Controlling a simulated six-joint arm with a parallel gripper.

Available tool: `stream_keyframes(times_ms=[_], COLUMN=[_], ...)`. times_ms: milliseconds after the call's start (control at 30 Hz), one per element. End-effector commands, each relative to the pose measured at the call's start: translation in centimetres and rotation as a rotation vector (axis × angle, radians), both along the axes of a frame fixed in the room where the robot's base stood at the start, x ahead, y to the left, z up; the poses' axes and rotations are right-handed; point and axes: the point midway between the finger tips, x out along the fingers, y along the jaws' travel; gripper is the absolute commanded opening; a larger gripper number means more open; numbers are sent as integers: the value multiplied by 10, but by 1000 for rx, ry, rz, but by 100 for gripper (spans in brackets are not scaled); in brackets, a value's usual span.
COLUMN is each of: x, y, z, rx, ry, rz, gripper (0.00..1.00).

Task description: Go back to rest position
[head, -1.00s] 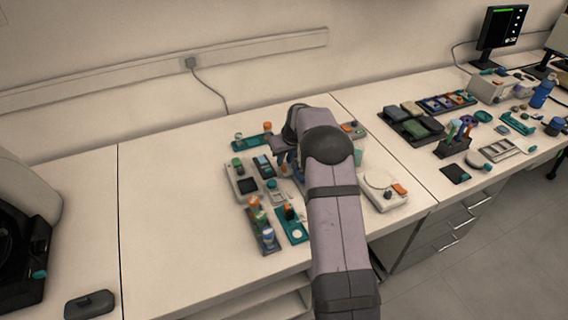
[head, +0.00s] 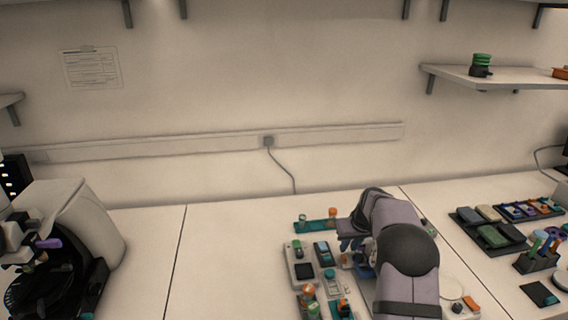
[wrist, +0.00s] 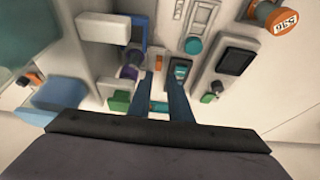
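My gripper (head: 362,252) is over the cluster of small instruments on the white bench in the head view, mostly hidden by my own arm. In the wrist view its two blue fingers (wrist: 163,92) are apart. I see nothing held between them; a teal item shows behind the gap. Under and around it are a grey device with a dark screen (head: 302,265), also seen in the wrist view (wrist: 232,62), and a teal strip with an orange-capped vial (head: 317,224). Whether the fingers touch anything below is not clear.
A black and white machine (head: 70,245) stands at the left. Dark trays (head: 490,234) and a tube holder (head: 530,262) stand at the right. A wall shelf (head: 495,77) hangs above right. The bench left of the instruments (head: 235,260) is bare.

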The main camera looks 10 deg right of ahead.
Motion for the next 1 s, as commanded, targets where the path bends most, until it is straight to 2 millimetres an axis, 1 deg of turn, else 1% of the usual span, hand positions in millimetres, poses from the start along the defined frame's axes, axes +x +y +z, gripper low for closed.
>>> stream_keyframes(times_ms=[67, 167, 267, 367, 400, 467, 500, 567, 600, 667, 700, 767, 800, 900, 1000], x=[-7, -23, -51, -87, -104, -130, -148, -177, -196, -225, -244, -271, -287, -323, -349], y=[8, 25, 48, 74, 84, 99, 108, 120, 128, 138, 143, 150, 154, 160, 164], z=[6, 16, 28, 40, 44, 49, 52, 55, 57, 59, 60, 60, 59, 57, 55], rx=[3, 10, 17, 24, 26, 28, 28, 28, 27, 24, 22, 19, 15, 9, 3], ry=[10, 34, 71, 116, 135, 164, 183, 212, 230, 258, 276, 300, 316, 346, 369], rz=[2, 4, 6, 8, 9, 8, 8, 8, 8, 9, 8, 8, 8, 6, 6], gripper=[18, 18, 18, 18, 18, 18, 18, 18, 18, 18, 18, 18, 18, 18, 18])
